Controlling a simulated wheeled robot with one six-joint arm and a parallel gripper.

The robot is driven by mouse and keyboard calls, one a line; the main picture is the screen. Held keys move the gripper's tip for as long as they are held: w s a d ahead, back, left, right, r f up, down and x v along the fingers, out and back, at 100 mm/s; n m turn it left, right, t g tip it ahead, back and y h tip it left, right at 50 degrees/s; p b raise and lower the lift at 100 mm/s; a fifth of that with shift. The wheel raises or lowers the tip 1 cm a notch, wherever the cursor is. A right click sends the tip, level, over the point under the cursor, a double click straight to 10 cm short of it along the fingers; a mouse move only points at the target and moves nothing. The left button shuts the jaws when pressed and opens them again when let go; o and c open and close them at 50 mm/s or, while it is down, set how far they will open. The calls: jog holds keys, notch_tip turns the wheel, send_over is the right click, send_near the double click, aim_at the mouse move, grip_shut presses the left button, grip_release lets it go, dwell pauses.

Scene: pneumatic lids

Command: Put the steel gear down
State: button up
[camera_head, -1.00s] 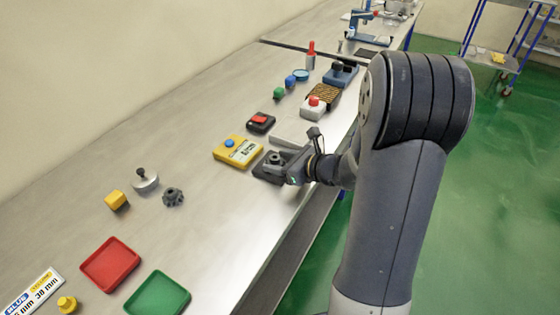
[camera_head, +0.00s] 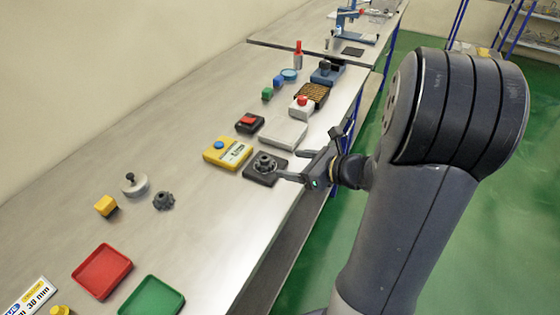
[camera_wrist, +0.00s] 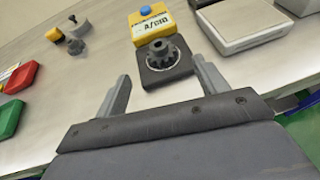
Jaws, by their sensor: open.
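The steel gear (camera_head: 264,163) sits on a dark square plate (camera_head: 258,178) near the table's front edge, beside the yellow box. In the wrist view the gear (camera_wrist: 158,54) rests on the plate (camera_wrist: 180,68), ahead of my fingers and apart from them. My gripper (camera_head: 296,165) is open and empty just to the right of the plate. In the wrist view the gripper (camera_wrist: 162,88) shows its two fingers spread wide with the plate's near part between or just beyond them. A second dark gear-like piece (camera_head: 164,201) lies on the table to the left.
A yellow box with a blue button (camera_head: 228,153) stands left of the plate, and a pale flat-topped block (camera_head: 284,134) behind it. A black box with a red switch (camera_head: 250,123) is farther back. Red (camera_head: 102,271) and green (camera_head: 152,298) trays lie at front left.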

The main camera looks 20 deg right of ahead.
jog(key=shift+v, duration=1.75)
